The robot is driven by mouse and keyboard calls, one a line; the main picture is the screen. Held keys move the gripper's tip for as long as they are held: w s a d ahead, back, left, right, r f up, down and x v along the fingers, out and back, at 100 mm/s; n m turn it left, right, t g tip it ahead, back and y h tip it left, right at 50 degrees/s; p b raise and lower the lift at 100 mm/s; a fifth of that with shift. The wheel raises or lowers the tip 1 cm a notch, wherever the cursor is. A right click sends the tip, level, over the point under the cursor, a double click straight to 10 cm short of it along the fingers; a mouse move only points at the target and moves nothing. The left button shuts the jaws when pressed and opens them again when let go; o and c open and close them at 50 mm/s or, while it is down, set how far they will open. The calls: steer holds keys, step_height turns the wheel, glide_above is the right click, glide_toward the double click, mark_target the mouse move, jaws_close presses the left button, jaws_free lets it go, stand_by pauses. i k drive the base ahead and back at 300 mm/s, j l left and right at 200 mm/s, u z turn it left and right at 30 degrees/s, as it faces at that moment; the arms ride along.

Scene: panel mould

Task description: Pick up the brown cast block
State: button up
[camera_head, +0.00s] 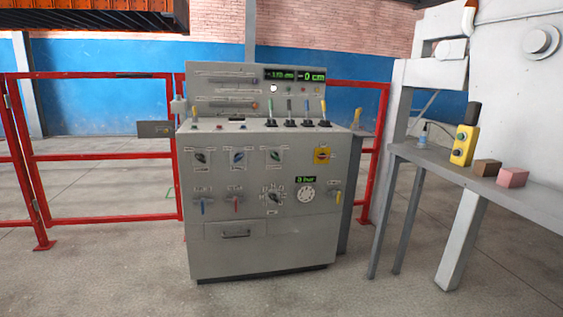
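The brown cast block (486,168) is a small dark brown block. It lies on the grey side table (540,196) at the right of the view. It sits between a yellow control box on its left and a pinkish block (512,177) on its right, with a small gap to each. My gripper does not show in the view, so its state and any hold are hidden.
A grey control console (262,235) with levers and knobs stands in the middle. A yellow control box (463,146) and a small bottle (423,136) stand on the side table. Red railings (100,157) run behind. The concrete floor in front is clear.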

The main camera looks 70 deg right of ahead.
mark_target(487, 167)
steer(key=z, duration=3.2)
steer(key=i+j+z, duration=0.1)
steer(key=i, duration=0.35)
steer(key=i+j+z, duration=0.1)
steer(key=i+j, duration=0.2)
steer(key=i, duration=0.15)
steer(key=i+j+z, duration=0.1)
steer(key=i+j, duration=0.2)
steer(key=i, duration=0.15)
steer(key=i+j+z, duration=0.1)
steer(key=i+j, duration=0.2)
steer(key=i, duration=0.15)
